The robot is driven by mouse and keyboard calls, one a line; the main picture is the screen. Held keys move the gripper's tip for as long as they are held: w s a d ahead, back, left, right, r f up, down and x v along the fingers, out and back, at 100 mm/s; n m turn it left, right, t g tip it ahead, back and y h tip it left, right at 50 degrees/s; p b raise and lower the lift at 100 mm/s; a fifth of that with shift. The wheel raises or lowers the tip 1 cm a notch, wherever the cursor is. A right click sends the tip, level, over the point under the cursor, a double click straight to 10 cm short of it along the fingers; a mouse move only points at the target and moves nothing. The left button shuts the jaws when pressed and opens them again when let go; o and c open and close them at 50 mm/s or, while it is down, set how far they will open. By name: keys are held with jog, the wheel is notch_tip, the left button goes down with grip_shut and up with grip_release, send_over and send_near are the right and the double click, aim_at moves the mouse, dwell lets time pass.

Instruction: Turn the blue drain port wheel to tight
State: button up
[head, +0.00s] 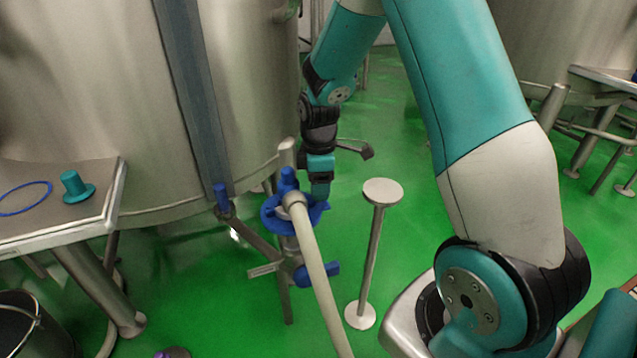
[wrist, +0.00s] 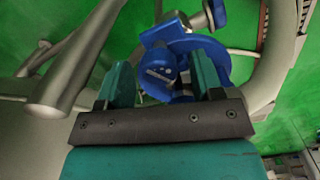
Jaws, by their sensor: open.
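The blue drain port wheel (head: 275,213) is at the drain fitting below the big steel tank, partly hidden by a pale hose in the head view. In the wrist view a blue wheel part (wrist: 203,48) shows beyond and between my fingers, with a smaller round blue piece and a pale bar in it. My gripper (head: 320,192) points down at the right side of the wheel. It is open, with its two teal fingers (wrist: 163,80) apart, one on each side of the round blue piece. I cannot tell whether the fingers touch it.
A pale hose (head: 318,270) runs down from the fitting. A blue handle (head: 318,273) sits lower on it, and a blue knob (head: 222,198) stands left. A round-topped steel post (head: 383,192) stands to the right. A steel table (head: 60,225) is at left.

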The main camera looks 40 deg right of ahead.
jog(key=c, duration=0.9)
jog(key=shift+r+m+p, duration=0.1)
jog(key=shift+m+p, duration=0.2)
jog(key=shift+p, duration=0.15)
jog(key=shift+m+p, duration=0.8)
jog(key=shift+m, duration=0.1)
jog(key=shift+m+p, duration=1)
jog(key=shift+m, duration=0.6)
jog(key=o, duration=0.9)
